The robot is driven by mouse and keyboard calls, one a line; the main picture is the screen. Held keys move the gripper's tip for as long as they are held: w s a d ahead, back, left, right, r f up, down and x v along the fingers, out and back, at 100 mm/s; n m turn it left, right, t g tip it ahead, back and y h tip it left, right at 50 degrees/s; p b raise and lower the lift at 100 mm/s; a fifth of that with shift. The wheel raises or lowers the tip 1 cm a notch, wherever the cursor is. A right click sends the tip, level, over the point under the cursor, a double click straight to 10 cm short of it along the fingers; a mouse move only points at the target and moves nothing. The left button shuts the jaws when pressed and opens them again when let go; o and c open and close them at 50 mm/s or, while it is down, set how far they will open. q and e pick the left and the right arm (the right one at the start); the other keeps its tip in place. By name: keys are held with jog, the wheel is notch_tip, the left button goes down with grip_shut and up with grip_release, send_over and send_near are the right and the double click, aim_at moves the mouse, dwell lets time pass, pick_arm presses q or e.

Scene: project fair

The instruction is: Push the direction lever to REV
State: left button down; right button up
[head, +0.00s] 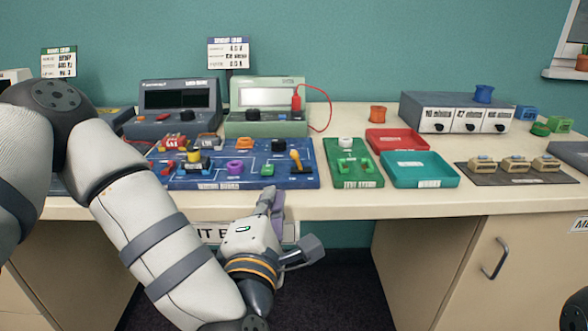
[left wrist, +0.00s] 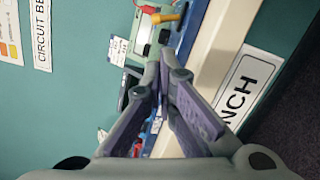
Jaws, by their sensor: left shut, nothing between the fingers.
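The direction lever appears to be the orange-yellow lever (head: 296,160) at the right end of the blue circuit board (head: 213,182). It stands up from a dark base and leans a little to the left. In the left wrist view an orange-yellow lever (left wrist: 166,17) shows near the top, beyond the fingers. My left gripper (head: 271,198) is shut and empty, in front of the bench's front edge, below and left of the lever and apart from it. Its closed fingers (left wrist: 163,75) also show in the left wrist view. The REV marking is not readable.
A green board (head: 369,180) lies right of the blue board, with red (head: 398,147) and teal (head: 425,182) trays beyond. Coloured blocks and knobs crowd the blue board. A green meter (head: 250,130) with a red lead stands behind. A sign hangs on the bench front.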

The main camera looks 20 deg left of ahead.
aim_at(275, 178)
pick_arm(q)
jog(key=shift+a+r+n+y, duration=0.25)
jog(key=shift+r+n+y, duration=0.05)
jog(key=shift+r, duration=0.1)
jog(key=x, duration=1)
jog(key=shift+d, duration=0.1)
jog(key=shift+w, duration=0.15)
